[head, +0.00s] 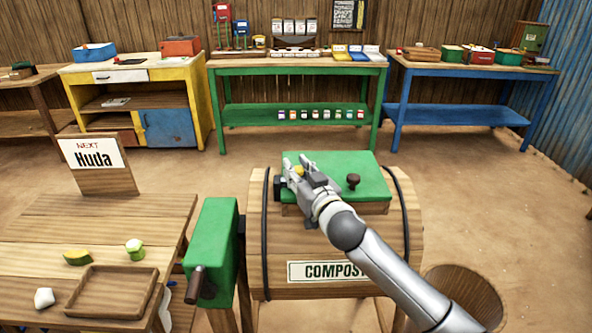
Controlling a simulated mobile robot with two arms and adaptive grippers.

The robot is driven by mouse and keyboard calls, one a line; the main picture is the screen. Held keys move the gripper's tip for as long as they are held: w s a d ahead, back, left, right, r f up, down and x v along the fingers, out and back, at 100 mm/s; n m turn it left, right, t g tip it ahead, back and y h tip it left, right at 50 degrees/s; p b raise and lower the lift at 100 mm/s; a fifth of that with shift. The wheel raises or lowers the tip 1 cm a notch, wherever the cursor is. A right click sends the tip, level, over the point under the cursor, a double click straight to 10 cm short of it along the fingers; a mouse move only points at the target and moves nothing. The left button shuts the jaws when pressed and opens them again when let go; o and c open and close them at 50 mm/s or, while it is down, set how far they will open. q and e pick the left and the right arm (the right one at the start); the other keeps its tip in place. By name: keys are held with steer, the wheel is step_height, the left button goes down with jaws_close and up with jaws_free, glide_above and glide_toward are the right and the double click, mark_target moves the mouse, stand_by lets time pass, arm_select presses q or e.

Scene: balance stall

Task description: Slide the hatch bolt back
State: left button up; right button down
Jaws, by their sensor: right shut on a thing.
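The hatch (362,166) is a green lid on top of a wooden compost barrel (285,245), and it lies closed. A dark round knob (353,181) stands on its right part. My right gripper (296,176) is over the left part of the hatch, shut on a small yellow piece (299,170) that looks like the bolt's handle. The fingers hide most of the bolt. A black bracket (279,187) sits at the hatch's left edge, beside the gripper. My left gripper is not in view.
A green box with a crank handle (196,285) stands left of the barrel. A wooden table (110,215) at left holds a tray (112,293), food scraps and a "Huda" sign (92,155). An open round bin (460,300) is at lower right. Workbenches line the back.

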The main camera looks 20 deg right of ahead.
steer(key=d, duration=0.3)
steer(key=shift+s+p, duration=0.3)
steer(key=shift+s, duration=0.1)
steer(key=c, duration=1.5)
jaws_free()
steer(key=o, duration=0.3)
steer(key=shift+d, duration=0.15)
steer(key=shift+o, duration=0.2)
steer(key=shift+s, duration=0.15)
steer(key=shift+s+f, duration=0.1)
steer(key=shift+s, duration=0.2)
steer(key=s+d, duration=0.1)
steer(key=s, duration=1)
steer(key=shift+d, duration=0.15)
